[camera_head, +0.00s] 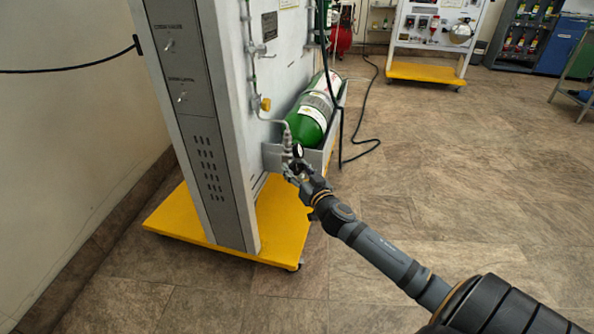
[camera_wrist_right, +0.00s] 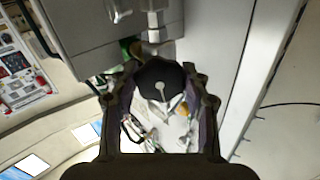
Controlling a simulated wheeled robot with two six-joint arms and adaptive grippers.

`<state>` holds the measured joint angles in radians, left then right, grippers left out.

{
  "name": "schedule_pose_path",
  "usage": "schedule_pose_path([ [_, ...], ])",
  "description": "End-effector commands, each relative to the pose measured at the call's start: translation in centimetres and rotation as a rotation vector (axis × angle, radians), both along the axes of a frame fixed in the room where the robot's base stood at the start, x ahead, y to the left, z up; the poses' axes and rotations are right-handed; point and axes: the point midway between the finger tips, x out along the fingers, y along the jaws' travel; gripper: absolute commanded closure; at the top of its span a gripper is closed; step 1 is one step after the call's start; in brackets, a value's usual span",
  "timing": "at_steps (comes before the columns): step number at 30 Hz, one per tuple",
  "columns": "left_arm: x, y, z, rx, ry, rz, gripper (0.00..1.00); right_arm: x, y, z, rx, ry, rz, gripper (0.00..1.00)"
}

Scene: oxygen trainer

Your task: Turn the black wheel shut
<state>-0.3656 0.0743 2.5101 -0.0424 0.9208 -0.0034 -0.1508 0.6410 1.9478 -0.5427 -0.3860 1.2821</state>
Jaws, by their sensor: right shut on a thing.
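The black wheel (camera_head: 298,150) sits at the valve end of the green cylinder (camera_head: 310,120), on the side of the grey trainer cabinet. In the right wrist view, the black wheel (camera_wrist_right: 157,73) is between the two fingers, below a metal fitting (camera_wrist_right: 153,30). My right gripper (camera_head: 294,165) reaches it from the lower right and is shut on it. The right gripper also shows in the wrist view (camera_wrist_right: 158,88), with a finger at each side of the wheel. The fingers partly hide the wheel's edges. My left gripper is in neither view.
The cylinder lies in a grey tray (camera_head: 272,159) on the cabinet (camera_head: 222,130). The cabinet has a yellow base (camera_head: 180,215). A black hose runs down beside the cylinder to the floor. The tiled floor (camera_head: 450,190) to the right is clear.

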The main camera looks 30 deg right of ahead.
Motion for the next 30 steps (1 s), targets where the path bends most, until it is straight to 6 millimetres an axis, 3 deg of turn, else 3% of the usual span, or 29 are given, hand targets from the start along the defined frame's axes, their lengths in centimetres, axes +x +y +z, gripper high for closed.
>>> schedule_pose_path([
  [12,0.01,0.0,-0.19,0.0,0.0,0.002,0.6,-0.06,-0.01,-0.28,0.141,-0.015,0.0,0.85],
  [26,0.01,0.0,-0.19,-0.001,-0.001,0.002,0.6,-0.07,0.02,-0.29,0.154,-0.015,0.0,0.85],
  [27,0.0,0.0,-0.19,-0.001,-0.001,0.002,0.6,-0.07,0.02,-0.29,0.153,-0.015,0.0,0.51],
  [30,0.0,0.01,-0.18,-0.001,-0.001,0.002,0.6,-0.06,0.02,-0.24,0.153,-0.016,0.0,0.37],
])
